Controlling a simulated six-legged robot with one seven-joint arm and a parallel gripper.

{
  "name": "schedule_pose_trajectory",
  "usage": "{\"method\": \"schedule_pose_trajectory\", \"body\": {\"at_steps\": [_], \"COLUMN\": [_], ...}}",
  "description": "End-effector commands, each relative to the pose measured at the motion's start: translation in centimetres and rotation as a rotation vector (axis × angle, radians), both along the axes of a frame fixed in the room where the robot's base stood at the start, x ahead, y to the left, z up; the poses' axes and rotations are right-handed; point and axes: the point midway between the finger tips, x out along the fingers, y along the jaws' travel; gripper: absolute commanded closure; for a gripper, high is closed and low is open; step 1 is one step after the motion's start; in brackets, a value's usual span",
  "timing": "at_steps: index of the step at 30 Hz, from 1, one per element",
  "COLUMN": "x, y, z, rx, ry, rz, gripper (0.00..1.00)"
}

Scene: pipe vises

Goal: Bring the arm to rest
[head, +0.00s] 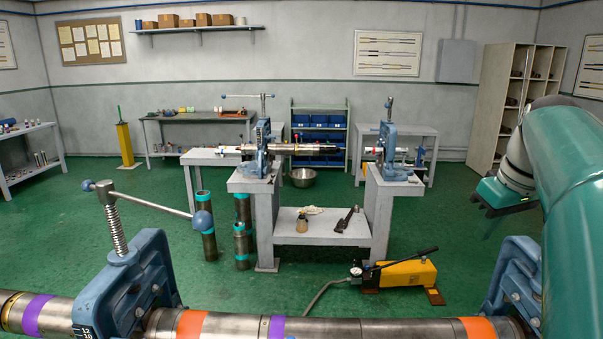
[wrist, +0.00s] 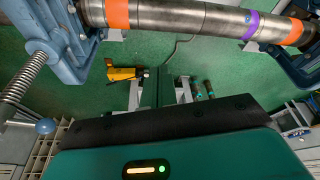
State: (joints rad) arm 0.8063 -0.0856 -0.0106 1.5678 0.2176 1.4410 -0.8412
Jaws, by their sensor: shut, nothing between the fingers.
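My arm comes in from the right edge of the head view, with a large teal link close to the camera. Its teal and black hand (head: 505,192) hangs at the right, in the air over the green floor. In the wrist view my gripper (wrist: 166,75) is seen end-on past the hand's dark edge, its fingers together with nothing held. A steel pipe (head: 240,326) with orange and purple bands lies across the near vises. The pipe also shows at the top of the wrist view (wrist: 180,15), apart from my fingers.
A blue vise (head: 130,285) stands near left and another (head: 510,285) near right, below my arm. Beyond are a yellow pump (head: 405,273) on the floor, a grey bench (head: 320,228) with vises, and a shelf cabinet (head: 505,95). Green floor lies open between.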

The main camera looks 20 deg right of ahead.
Motion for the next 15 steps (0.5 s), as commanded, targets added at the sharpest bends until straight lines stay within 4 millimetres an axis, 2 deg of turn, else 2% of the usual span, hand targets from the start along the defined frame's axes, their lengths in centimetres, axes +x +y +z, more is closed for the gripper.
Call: {"method": "schedule_pose_trajectory", "body": {"at_steps": [1, 4, 8, 12, 15], "x": [0.3, 0.7, 0.5, -1.1, -2.9], "y": [2.1, 6.3, 12.9, 19.3, 23.4], "z": [-0.5, -1.7, -4.3, -7.8, -10.6], "rx": [-0.003, -0.012, -0.022, -0.026, -0.02], "ry": [-0.002, -0.011, -0.035, -0.075, -0.109], "rz": [0.003, -0.005, -0.014, -0.021, -0.019], "gripper": [1.0, 1.0, 1.0, 1.0, 1.0]}}
